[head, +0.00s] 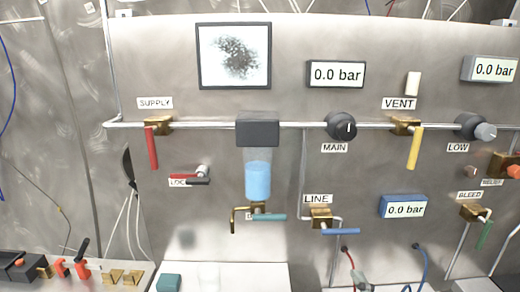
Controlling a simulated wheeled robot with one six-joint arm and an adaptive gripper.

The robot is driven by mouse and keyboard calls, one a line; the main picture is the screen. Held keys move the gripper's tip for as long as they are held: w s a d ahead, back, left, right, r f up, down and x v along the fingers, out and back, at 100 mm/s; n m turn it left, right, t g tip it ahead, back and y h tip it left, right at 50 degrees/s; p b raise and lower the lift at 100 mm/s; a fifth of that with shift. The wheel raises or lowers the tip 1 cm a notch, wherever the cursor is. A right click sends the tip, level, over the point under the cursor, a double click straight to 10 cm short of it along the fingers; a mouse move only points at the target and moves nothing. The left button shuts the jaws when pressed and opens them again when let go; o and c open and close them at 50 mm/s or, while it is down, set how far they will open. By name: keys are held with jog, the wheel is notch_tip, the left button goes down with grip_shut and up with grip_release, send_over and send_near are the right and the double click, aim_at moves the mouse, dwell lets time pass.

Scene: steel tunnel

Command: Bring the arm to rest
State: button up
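My arm and my gripper do not show in the head view. The view holds a steel panel (300,80) with valves, gauges and labels. The supply valve's red handle (152,148) hangs straight down. The vent valve's yellow handle (415,148) points down, tilted slightly. A clear bowl with blue liquid (258,180) hangs under a dark grey block (257,132) on the pipe. The line valve's blue handle (341,231) and the drain's teal handle (270,217) lie about level. The gauge near the main knob (341,126) reads 0.0 bar.
A pale shelf (225,278) runs below the panel, with a teal block (168,283) on it. At the lower left stand red clamps (80,268) and brass parts (122,277). Hoses and cables hang at the left and lower right. A red and black lock (190,178) sits on the panel.

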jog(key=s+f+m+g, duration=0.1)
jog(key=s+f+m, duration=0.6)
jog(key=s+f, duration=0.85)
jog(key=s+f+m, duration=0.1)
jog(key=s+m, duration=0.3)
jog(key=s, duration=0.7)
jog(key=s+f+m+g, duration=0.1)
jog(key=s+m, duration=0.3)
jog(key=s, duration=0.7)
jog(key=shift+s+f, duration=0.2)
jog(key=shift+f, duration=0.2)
